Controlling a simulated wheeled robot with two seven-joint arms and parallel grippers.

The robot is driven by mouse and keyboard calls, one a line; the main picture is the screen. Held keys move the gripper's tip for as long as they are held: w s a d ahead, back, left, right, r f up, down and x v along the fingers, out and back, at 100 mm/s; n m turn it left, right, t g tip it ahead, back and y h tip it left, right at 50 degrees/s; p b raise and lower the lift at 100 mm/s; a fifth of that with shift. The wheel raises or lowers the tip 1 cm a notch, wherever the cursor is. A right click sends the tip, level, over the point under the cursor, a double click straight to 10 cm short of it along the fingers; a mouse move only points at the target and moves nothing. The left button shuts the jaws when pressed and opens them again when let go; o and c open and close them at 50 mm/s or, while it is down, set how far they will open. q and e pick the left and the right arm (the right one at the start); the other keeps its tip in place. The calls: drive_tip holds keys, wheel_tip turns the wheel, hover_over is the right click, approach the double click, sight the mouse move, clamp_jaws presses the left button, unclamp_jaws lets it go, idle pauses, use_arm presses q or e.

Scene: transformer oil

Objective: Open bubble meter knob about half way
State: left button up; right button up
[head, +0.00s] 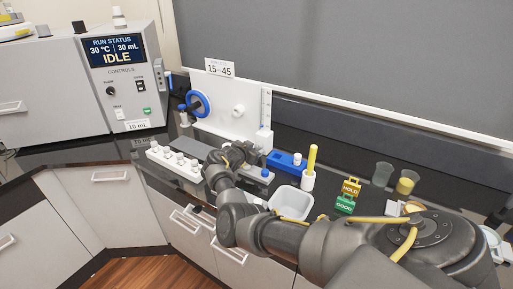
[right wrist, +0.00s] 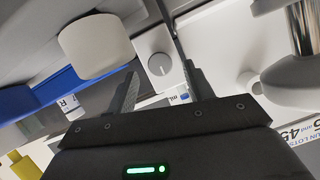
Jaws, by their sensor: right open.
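A round light-grey knob (right wrist: 157,62) with a dark pointer line shows in the right wrist view on a white block; it appears to be the bubble meter knob. My right gripper (right wrist: 160,72) is open, with one finger on each side of the knob in the picture. A gap shows on both sides, and I cannot tell the remaining depth. In the head view, the bubble meter (head: 265,112) is a narrow upright scale on the white panel, with a white base. My right gripper (head: 237,155) is in front of the panel there and its fingertips are hard to see. My left gripper is not in view.
A large white cylinder (right wrist: 96,45) is close to the left finger. The white panel (head: 222,121) carries a blue ring (head: 198,103). A blue rack (head: 287,161), a yellow-topped bottle (head: 311,168) and a white tub (head: 291,203) stand beside my right arm.

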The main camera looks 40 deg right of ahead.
sight(257, 147)
drive_tip(key=shift+x, duration=1.5)
